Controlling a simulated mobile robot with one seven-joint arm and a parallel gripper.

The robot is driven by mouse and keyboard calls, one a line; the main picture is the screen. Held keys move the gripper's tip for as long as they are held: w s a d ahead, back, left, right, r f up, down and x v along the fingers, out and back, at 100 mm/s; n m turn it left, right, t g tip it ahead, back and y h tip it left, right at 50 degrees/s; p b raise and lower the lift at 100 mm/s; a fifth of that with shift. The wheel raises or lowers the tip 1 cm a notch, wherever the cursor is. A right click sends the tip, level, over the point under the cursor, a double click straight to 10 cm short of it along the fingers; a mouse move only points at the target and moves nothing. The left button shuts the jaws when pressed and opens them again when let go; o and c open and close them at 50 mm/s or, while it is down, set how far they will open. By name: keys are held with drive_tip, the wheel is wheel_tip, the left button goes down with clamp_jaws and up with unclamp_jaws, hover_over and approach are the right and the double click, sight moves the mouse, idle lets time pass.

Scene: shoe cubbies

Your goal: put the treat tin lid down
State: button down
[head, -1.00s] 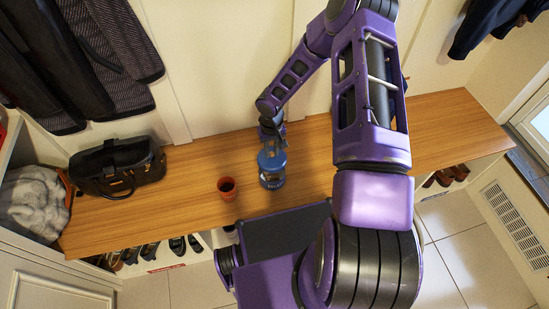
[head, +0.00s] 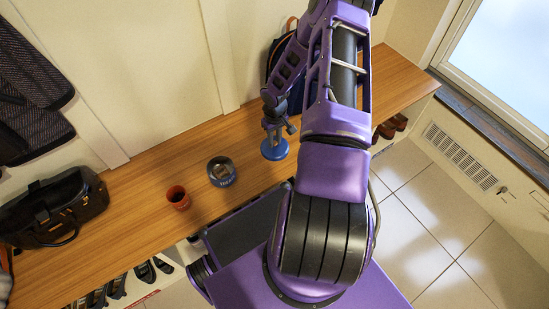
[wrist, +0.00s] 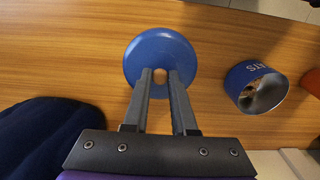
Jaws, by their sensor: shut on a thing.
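My gripper (head: 273,138) is shut on the round blue treat tin lid (head: 275,150), right of the tin. In the wrist view the lid (wrist: 160,48) lies flat at the ends of my gripper's fingers (wrist: 160,84), with a small light knob between their tips. I cannot tell whether the lid touches the bench or hangs just above it. The blue treat tin (head: 221,172) stands open on the bench, with something pale inside. It also shows in the wrist view (wrist: 244,72), right of the lid.
The wooden bench (head: 140,178) has bare wood around the lid. An orange-brown pot (head: 178,197) stands left of the tin. A black bag (head: 50,208) sits farther left. A dark blue backpack (head: 285,62) stands behind my gripper. Shoes fill cubbies below.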

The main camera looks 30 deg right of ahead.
sight(275, 142)
wheel_tip(275, 142, down, 8)
drive_tip(key=shift+f+b, duration=0.15)
drive_tip(key=shift+b, duration=0.4)
drive_tip(key=shift+f, duration=0.1)
drive_tip(key=shift+f+b, duration=0.15)
drive_tip(key=shift+b, duration=0.15)
drive_tip(key=c, duration=0.7)
unclamp_jaws()
drive_tip(key=shift+r, duration=0.25)
wheel_tip(275, 142, up, 12)
drive_tip(key=p, duration=0.2)
drive_tip(key=shift+p, duration=0.35)
